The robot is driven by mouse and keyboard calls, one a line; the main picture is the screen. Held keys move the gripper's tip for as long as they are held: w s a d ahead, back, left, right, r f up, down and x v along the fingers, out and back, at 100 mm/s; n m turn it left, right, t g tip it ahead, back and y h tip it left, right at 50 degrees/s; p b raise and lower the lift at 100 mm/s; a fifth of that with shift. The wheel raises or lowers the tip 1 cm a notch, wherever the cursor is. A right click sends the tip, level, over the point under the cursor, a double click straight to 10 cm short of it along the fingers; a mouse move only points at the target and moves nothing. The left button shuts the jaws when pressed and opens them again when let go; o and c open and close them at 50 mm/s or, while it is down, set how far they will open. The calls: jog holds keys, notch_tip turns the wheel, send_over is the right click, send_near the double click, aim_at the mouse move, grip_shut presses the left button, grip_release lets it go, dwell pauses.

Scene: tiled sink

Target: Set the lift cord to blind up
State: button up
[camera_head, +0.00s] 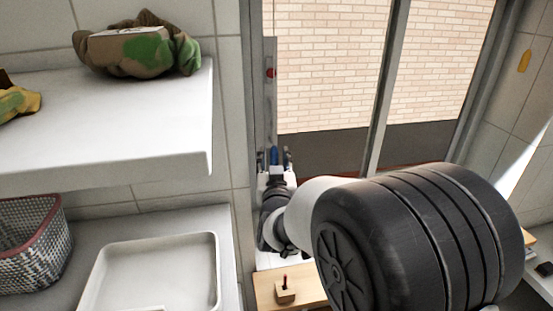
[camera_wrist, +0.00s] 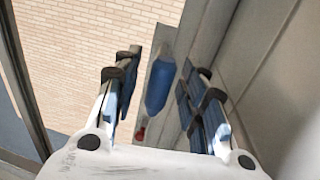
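A blue handle (camera_head: 275,154), which looks like the lift cord's grip, is by the narrow grey strip (camera_head: 270,105) beside the window. A red mark (camera_head: 270,73) sits higher on that strip. In the wrist view the blue handle (camera_wrist: 160,85) is a rounded, elongated piece in front of the strip, with the red mark (camera_wrist: 141,131) beyond. My gripper (camera_head: 275,160) is at the handle. In the wrist view my gripper (camera_wrist: 162,95) is open, one finger on each side of the handle with visible gaps.
A white shelf (camera_head: 110,135) with camouflage cloth (camera_head: 140,45) projects at the left. Below are a woven basket (camera_head: 30,245) and a white tray (camera_head: 155,275). A small wooden block (camera_head: 285,291) is on the wooden surface below my arm. Window frame bars (camera_head: 388,80) stand right of the strip.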

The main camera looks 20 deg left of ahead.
grip_shut()
dwell(0.4)
dwell(0.4)
